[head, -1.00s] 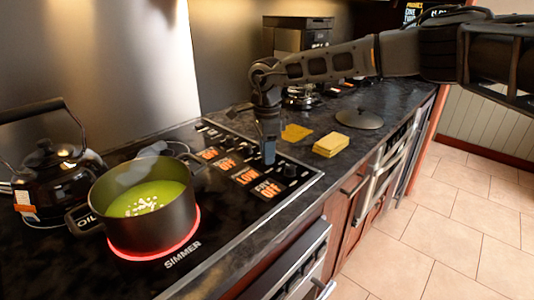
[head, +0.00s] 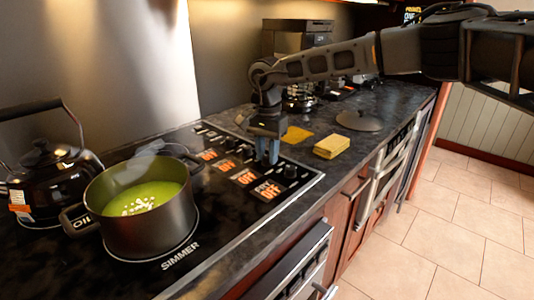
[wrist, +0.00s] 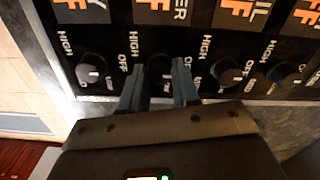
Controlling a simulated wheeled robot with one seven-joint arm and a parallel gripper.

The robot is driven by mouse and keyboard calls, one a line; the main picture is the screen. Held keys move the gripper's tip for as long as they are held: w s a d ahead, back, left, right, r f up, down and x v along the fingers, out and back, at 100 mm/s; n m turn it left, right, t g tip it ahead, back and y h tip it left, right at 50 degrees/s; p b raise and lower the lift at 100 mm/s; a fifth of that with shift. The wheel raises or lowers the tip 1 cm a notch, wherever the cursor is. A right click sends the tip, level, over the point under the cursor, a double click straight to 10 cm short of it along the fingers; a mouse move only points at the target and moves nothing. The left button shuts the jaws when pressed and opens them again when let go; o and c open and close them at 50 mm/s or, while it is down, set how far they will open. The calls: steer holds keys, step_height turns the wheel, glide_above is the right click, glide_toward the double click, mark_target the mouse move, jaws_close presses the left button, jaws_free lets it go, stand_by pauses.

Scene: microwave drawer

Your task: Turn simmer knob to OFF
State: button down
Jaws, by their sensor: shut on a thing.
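My gripper (head: 267,152) reaches down onto the row of knobs on the stove's control strip. In the wrist view its two blue fingers (wrist: 160,84) are shut on a dark knob (wrist: 158,66). That knob sits below a display (wrist: 158,11) whose visible letters end in "ER" and "FF"; it is the simmer knob. In the head view the gripper hides this knob. The matching display (head: 243,177) there reads OFF in orange. The burner marked SIMMER, under the pot (head: 150,228), shows no red glow.
A black kettle (head: 45,180) stands at the left of the stove. Other knobs (wrist: 91,72) sit close on both sides of my fingers. Yellow sponge-like blocks (head: 331,146) and a dark lid (head: 358,120) lie on the counter to the right.

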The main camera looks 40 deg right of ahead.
mark_target(268, 157)
steer(key=shift+n, duration=0.3)
steer(key=c, duration=0.8)
jaws_free()
steer(key=shift+r+b, duration=0.4)
steer(key=shift+r, duration=3.55)
